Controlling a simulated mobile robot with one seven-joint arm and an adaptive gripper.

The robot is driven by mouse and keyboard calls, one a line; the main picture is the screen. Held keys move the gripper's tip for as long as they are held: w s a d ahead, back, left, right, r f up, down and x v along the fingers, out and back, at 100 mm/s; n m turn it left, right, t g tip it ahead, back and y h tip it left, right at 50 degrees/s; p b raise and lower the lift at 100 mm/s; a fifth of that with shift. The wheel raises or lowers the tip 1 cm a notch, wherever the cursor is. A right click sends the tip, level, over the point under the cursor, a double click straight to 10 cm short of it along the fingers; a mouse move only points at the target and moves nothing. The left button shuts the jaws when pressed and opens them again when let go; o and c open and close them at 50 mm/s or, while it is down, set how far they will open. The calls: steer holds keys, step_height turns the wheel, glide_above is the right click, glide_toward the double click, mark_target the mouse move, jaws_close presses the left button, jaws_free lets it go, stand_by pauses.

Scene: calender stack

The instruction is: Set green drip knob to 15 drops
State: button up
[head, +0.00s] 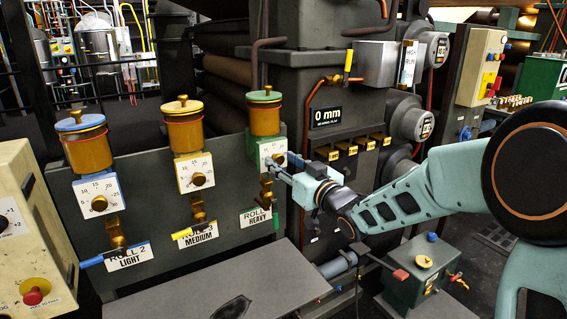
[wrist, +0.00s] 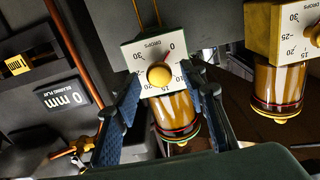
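The green-topped oiler (head: 265,115) hangs above the ROLL HEAVY label in the head view. Its white dial plate (head: 272,150) carries a brass knob (wrist: 159,75), seen upside down in the wrist view. A red pointer mark on the knob lies close to the 0 on the dial. My gripper (head: 281,167) is at this dial, covering part of it in the head view. In the wrist view my gripper (wrist: 162,78) is open, with one blue finger on each side of the knob and visible gaps between them. I cannot tell the exact depth of the fingertips.
The yellow-topped oiler (head: 183,125) and blue-topped oiler (head: 83,140) stand to the left, each with its own dial. A brass valve (head: 266,192) sits just below the green dial. A dark machine column with a 0 mm sign (head: 328,116) rises close on the right.

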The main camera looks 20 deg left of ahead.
jaws_close()
